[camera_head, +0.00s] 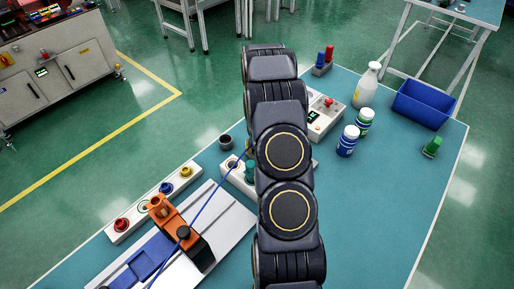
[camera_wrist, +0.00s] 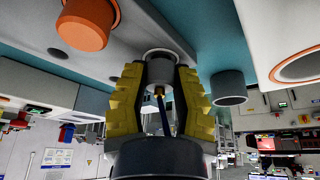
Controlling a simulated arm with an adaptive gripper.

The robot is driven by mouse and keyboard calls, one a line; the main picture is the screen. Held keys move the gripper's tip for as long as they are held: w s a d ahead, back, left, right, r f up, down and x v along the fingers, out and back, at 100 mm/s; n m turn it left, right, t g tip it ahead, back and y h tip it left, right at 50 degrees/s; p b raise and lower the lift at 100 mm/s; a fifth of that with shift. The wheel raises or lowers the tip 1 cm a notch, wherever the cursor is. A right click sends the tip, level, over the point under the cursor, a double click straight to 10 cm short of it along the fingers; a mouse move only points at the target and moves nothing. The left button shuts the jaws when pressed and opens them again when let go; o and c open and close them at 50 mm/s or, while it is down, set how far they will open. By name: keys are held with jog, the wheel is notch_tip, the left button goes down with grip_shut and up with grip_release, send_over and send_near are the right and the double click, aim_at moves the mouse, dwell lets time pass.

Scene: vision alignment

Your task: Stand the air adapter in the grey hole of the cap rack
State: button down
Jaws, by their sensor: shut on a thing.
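My gripper (camera_wrist: 161,72) shows in the wrist view with both yellow fingers closed around a grey round-ended piece (camera_wrist: 160,55), apparently the air adapter. A brass fitting and dark blue hose (camera_wrist: 162,108) run between the fingers towards the palm. In the head view my arm hides the gripper and most of the adapter; the blue hose (camera_head: 206,203) rises to the arm's left side. A second white rack (camera_head: 226,165) sits partly behind the arm. I cannot tell which has the grey hole.
An orange fixture (camera_head: 178,225) stands on a white plate (camera_head: 237,222) at the front left. A dark grey cup (camera_head: 226,141) is nearby. The right front table is clear.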

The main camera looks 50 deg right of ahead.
jog(key=shift+f, duration=0.3)
jog(key=shift+c, duration=1.8)
grip_release()
jog(key=shift+r, duration=0.15)
jog(key=shift+r, duration=3.4)
